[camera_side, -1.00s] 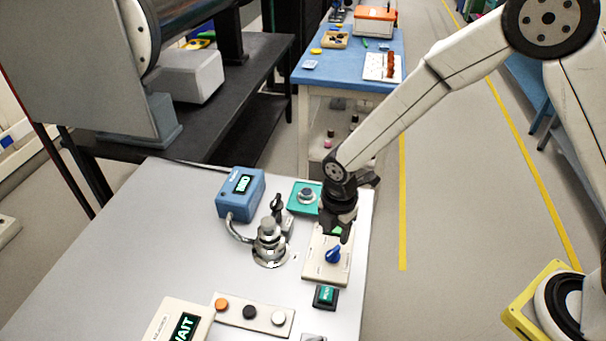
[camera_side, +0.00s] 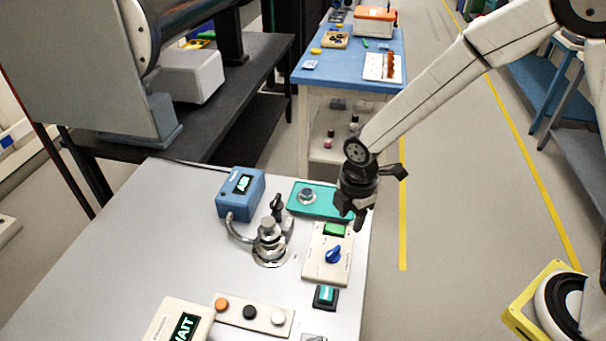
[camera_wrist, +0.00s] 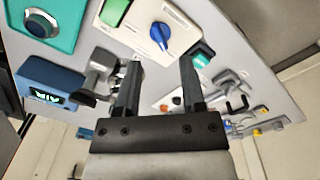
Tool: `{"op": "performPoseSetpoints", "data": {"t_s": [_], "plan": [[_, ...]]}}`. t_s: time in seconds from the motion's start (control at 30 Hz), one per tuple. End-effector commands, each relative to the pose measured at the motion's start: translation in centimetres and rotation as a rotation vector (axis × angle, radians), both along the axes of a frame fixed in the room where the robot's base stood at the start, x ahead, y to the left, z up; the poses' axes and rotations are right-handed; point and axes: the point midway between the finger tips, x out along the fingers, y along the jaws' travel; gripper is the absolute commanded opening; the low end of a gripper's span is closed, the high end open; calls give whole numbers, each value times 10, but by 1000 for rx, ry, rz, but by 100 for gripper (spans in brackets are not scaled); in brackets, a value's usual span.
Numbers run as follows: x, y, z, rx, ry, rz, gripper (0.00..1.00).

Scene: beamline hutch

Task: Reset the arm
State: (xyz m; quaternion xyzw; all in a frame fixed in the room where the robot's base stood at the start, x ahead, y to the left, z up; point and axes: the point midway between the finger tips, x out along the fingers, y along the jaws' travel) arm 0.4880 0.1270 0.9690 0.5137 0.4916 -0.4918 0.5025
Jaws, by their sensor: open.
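My gripper (camera_side: 358,215) is open and empty. In the side view it hangs above the right edge of the grey table (camera_side: 150,240), just up and right of a cream panel (camera_side: 318,268) with a green button (camera_side: 334,230) and a blue knob (camera_side: 333,255). In the wrist view the two dark fingers of my gripper (camera_wrist: 160,75) are spread apart with nothing between them. The blue knob (camera_wrist: 160,36) and the green button (camera_wrist: 114,12) show beyond the fingertips.
A teal panel (camera_side: 325,205) with a round knob, a blue display box (camera_side: 241,193) and a metal fitting (camera_side: 269,243) stand near the cream panel. A button strip (camera_side: 252,315) and a box reading WAIT (camera_side: 180,322) are at the front.

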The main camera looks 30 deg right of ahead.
Motion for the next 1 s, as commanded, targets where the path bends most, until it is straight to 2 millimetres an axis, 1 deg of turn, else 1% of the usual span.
{"op": "performPoseSetpoints", "data": {"t_s": [0.03, 0.23, 0.6, 0.8, 0.9, 1.0], "plan": [[-3, -9, 6, 6, -11, -78, 51], [-19, -43, 27, 37, -50, -430, 51], [-61, -98, 54, 118, -113, -1088, 51], [-84, -118, 61, 168, -137, -1385, 51], [-92, -124, 63, 184, -144, -1478, 51], [-95, -127, 64, 195, -148, -1532, 51]]}}
